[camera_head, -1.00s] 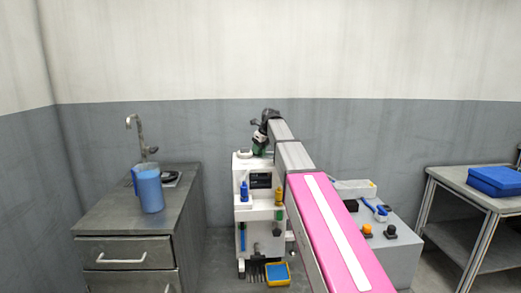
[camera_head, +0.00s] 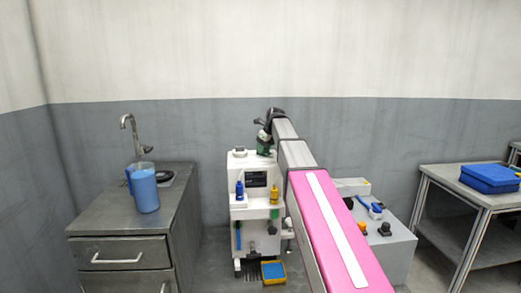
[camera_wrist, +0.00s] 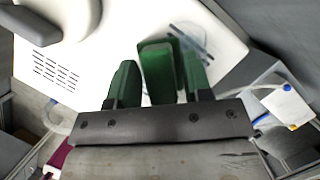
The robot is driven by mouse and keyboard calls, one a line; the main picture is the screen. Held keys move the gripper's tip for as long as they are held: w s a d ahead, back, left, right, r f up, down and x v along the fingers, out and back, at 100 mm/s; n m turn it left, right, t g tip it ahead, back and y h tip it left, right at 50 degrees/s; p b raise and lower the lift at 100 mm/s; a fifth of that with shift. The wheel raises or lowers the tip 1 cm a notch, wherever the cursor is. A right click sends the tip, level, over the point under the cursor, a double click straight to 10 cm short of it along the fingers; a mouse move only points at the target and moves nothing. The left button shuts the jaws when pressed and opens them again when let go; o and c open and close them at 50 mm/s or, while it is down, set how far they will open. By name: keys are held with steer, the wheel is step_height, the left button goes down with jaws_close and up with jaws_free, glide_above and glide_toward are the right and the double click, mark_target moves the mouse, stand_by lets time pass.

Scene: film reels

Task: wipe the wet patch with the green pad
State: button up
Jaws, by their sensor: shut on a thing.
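My gripper (camera_wrist: 160,82) has green fingers and is shut on the green pad (camera_wrist: 158,72), which sits between them in the wrist view. The pad is over the white top of a machine (camera_wrist: 110,45). The wet patch (camera_wrist: 196,42) looks like a bluish-grey smear on that top, just beyond and right of the pad, partly hidden by the pad and a finger. I cannot tell whether the pad touches the top. In the head view my gripper (camera_head: 264,144) is at the right part of the machine top; the patch is not discernible there.
The white machine (camera_head: 252,215) carries a blue bottle (camera_head: 240,190) and a yellow bottle (camera_head: 274,194) on its front. A steel cabinet (camera_head: 120,220) with a blue jug (camera_head: 144,190) stands left. A grey box (camera_head: 392,250) with tools stands right, and a table (camera_head: 470,200) is farther right.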

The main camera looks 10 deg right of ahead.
mark_target(274, 156)
steer(key=shift+w+d, duration=0.1)
steer(key=shift+d, duration=2.6)
steer(key=shift+s+f, duration=0.15)
steer(key=shift+s, duration=0.75)
steer(key=shift+w+a+r, duration=0.1)
steer(key=shift+a, duration=1.6)
steer(key=shift+a+r, duration=0.1)
steer(key=shift+a, duration=1.55)
steer(key=shift+a+f, duration=0.15)
steer(key=shift+a, duration=1.45)
steer(key=shift+s, duration=0.85)
steer(key=shift+d, duration=5)
